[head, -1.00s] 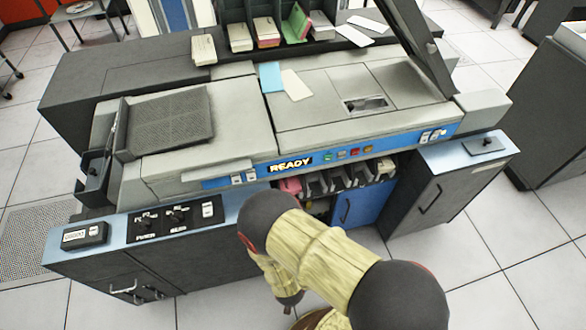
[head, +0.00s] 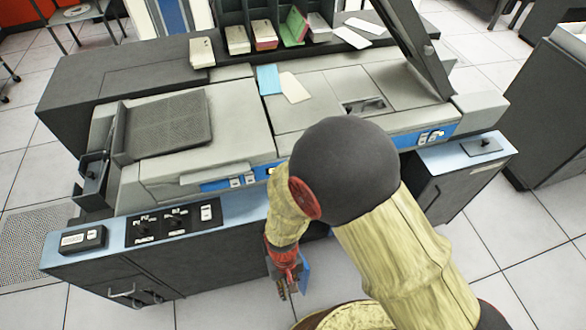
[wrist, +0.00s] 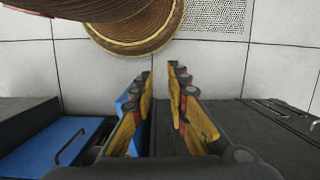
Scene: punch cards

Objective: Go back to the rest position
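My gripper (head: 285,290) hangs low in front of the machine in the head view, pointing down beside its dark front cabinet. In the wrist view, the two yellow and red fingers of my gripper (wrist: 160,70) stand apart with a gap between them. I see nothing between them. A blue patch shows beside the gripper in both views; I cannot tell whether it is part of it. The bent arm covers the middle of the machine front.
The grey card machine (head: 205,175) stands close in front, with card stacks (head: 235,40) at its back. A blue card (head: 268,78) and a cream card (head: 294,88) lie on top. A dark cabinet (head: 550,110) stands right. Tiled floor (head: 520,250) is open at the front right.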

